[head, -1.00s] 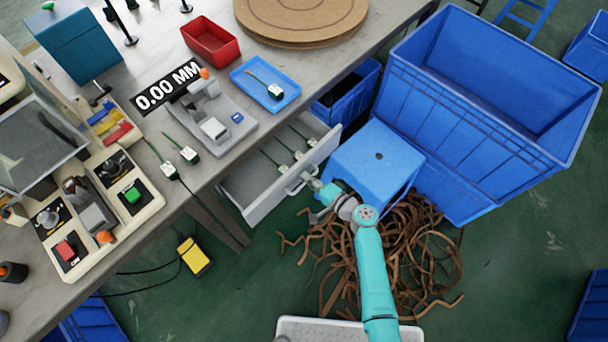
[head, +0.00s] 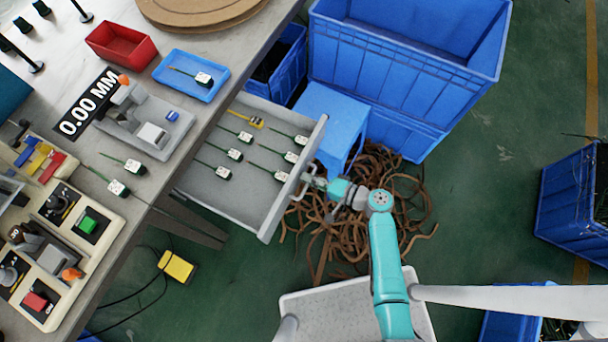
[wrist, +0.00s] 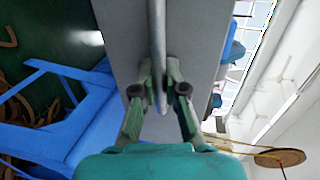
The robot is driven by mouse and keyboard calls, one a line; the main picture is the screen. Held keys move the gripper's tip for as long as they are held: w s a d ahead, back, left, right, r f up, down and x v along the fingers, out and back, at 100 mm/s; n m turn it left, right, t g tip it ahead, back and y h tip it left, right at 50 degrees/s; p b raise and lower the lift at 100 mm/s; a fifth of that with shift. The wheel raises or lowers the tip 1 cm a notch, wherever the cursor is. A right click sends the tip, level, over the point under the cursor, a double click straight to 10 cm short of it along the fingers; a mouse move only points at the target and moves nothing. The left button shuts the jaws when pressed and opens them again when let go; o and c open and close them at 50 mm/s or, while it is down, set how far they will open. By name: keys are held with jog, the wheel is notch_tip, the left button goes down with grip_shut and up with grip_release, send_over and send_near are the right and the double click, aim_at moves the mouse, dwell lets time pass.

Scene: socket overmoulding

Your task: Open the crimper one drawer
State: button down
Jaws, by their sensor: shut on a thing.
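The grey drawer (head: 222,194) under the workbench stands pulled out in the head view. Several sockets with green cords (head: 236,153) and a yellow-handled tool (head: 241,118) lie inside it. My gripper (head: 312,180) is at the drawer's front panel and shut on its handle (head: 301,184). In the wrist view the two fingers of my gripper (wrist: 159,92) close on the handle bar (wrist: 157,40), with the grey front panel (wrist: 205,45) behind it.
A blue stool (head: 333,112) stands close beside the drawer, near large blue crates (head: 400,75). Brown strips (head: 390,215) lie on the floor below my arm. A yellow pedal (head: 177,267) with cables is on the floor at left.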

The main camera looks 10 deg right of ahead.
jog(key=c, duration=1.2)
grip_release()
jog(key=shift+d, duration=0.1)
jog(key=v, duration=1.1)
jog(key=shift+s+d, duration=0.3)
jog(key=shift+d, duration=0.05)
jog(key=shift+a, duration=0.1)
